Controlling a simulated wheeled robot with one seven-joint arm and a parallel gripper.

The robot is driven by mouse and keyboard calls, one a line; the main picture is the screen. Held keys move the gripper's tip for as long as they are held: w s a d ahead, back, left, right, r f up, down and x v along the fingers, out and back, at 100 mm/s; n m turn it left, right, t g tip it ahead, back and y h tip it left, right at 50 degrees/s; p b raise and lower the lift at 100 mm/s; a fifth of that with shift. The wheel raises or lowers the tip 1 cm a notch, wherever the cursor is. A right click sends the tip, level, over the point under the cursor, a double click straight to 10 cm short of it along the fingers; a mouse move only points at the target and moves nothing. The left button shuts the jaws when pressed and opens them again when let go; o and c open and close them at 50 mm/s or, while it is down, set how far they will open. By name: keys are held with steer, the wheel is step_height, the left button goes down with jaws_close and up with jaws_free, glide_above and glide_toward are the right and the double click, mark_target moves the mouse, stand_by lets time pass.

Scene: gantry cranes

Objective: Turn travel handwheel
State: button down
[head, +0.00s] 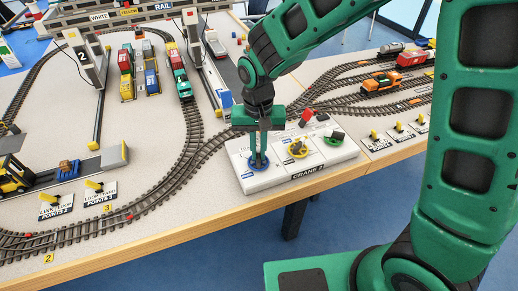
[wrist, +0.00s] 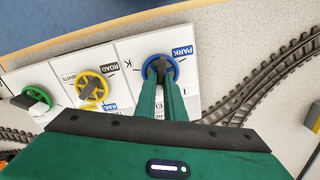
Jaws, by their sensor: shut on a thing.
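My gripper (head: 259,160) points down over this wheel. In the wrist view my green fingers (wrist: 161,76) are shut on its dark central grip, which is partly hidden between them. A yellow handwheel (head: 298,149) and a green handwheel (head: 334,139) sit to the right on the same panel.
Curved railway track (head: 191,160) runs close to the panel's left side. Three yellow point levers (head: 398,127) stand to the right. A white gantry crane (head: 85,55) with coloured containers stands further back. The table's wooden edge (head: 190,233) is in front.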

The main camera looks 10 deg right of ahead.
mark_target(258, 154)
steer(key=n, duration=0.5)
steer(key=shift+n, duration=0.3)
steer(key=n, duration=0.5)
steer(key=shift+n, duration=0.3)
steer(key=c, duration=1.8)
jaws_free()
steer(key=shift+c, duration=0.2)
steer(key=shift+a, duration=0.1)
step_height(258, 154, up, 11)
steer(key=shift+f, duration=0.1)
